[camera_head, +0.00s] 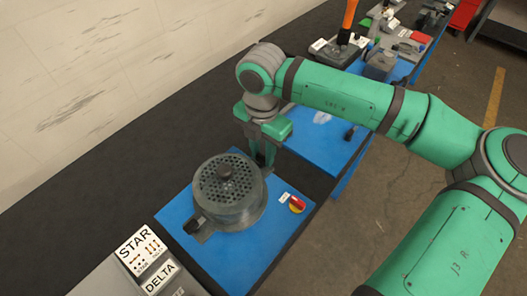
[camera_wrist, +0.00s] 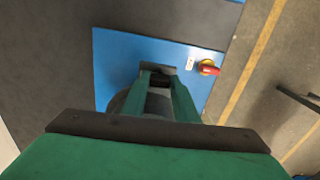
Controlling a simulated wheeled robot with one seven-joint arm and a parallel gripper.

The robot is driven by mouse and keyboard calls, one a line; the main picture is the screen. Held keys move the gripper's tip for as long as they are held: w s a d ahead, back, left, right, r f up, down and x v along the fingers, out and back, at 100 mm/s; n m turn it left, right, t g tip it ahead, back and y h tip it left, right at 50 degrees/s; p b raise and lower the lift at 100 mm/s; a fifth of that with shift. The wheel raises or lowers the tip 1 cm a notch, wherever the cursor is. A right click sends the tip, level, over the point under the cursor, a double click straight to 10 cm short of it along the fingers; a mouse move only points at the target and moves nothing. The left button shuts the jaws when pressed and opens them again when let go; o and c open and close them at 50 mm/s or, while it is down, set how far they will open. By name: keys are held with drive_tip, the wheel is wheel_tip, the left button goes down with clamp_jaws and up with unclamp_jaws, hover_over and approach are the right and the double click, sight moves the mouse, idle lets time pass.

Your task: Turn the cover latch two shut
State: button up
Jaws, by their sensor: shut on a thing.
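The cover is a round grey drum with a perforated top (camera_head: 228,183) and a dark knob in its middle. It sits on a blue plate (camera_head: 226,262). One dark latch (camera_head: 198,227) shows at its near left edge. My gripper (camera_head: 263,163) points down at the cover's far right edge, its fingers close together. In the wrist view, my gripper (camera_wrist: 160,80) is shut on a small dark latch (camera_wrist: 159,71) beside the cover, whose grey wall shows partly below. The fingers hide most of this latch, so its angle cannot be told. No number on either latch is readable.
A red and yellow rotary switch (camera_head: 297,204) sits on the plate's right side; it also shows in the wrist view (camera_wrist: 209,68). STAR and DELTA signs (camera_head: 142,250) stand at the lower left. Another blue bench (camera_head: 325,138) with devices lies behind my arm.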

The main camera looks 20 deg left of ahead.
drive_tip(key=n, duration=0.4)
drive_tip(key=shift+s, duration=0.15)
drive_tip(key=n, duration=0.5)
drive_tip(key=shift+a, duration=0.1)
drive_tip(key=n, duration=0.4)
drive_tip(key=shift+w, duration=0.2)
drive_tip(key=shift+a+n, duration=0.1)
drive_tip(key=shift+n, duration=2)
drive_tip(key=o, duration=1.1)
drive_tip(key=shift+w, duration=0.1)
drive_tip(key=shift+c, duration=0.2)
